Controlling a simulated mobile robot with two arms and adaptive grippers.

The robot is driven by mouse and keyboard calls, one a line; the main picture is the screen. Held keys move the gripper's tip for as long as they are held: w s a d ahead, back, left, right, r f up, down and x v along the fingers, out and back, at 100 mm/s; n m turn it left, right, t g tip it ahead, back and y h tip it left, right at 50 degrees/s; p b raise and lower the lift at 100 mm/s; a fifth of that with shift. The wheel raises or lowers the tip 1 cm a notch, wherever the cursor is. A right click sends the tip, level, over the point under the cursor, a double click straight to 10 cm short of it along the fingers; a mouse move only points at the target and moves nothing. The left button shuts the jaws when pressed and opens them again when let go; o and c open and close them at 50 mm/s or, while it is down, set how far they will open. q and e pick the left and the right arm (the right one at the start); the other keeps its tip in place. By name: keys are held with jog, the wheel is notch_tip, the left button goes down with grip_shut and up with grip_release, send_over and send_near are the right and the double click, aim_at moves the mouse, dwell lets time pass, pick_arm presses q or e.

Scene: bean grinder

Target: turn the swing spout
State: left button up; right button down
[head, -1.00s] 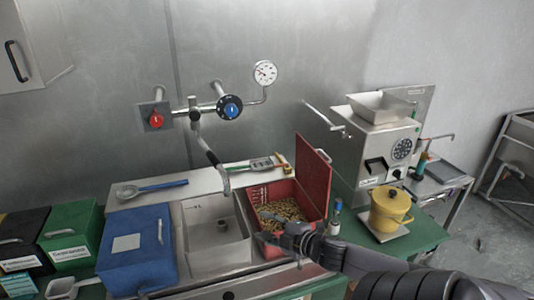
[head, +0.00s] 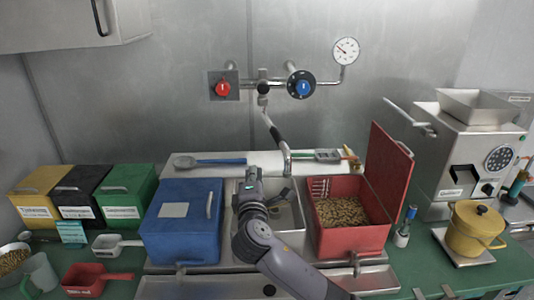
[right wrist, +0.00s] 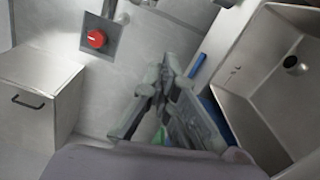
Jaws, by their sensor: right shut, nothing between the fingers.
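The swing spout (head: 275,128) is a bent metal pipe with a dark sleeve. It hangs from the wall tap, between the red knob (head: 222,88) and the blue knob (head: 301,86), and its end points down at the back of the sink (head: 289,216). My right gripper (head: 252,172) is over the left part of the sink, fingers pointing up the picture, left of the spout's lower end and apart from it. It is shut and empty; its fingers also show in the right wrist view (right wrist: 166,70). My left gripper is out of view.
A blue-lidded bin (head: 182,238) stands left of the sink. A red box of beans (head: 376,238) with a raised lid stands right. A steel grinder (head: 450,150) and yellow pot (head: 470,240) are farther right. A blue-handled ladle (head: 220,161) lies on the back ledge.

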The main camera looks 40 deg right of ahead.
jog(key=w+d+r+h+p, duration=0.1)
jog(key=w+d+r+p, duration=0.2)
jog(key=w+d+p, duration=0.2)
jog(key=w+d, duration=0.2)
jog(key=d, duration=0.1)
jog(key=shift+r, duration=0.25)
jog(key=shift+w, duration=0.15)
jog(key=shift+d, duration=0.2)
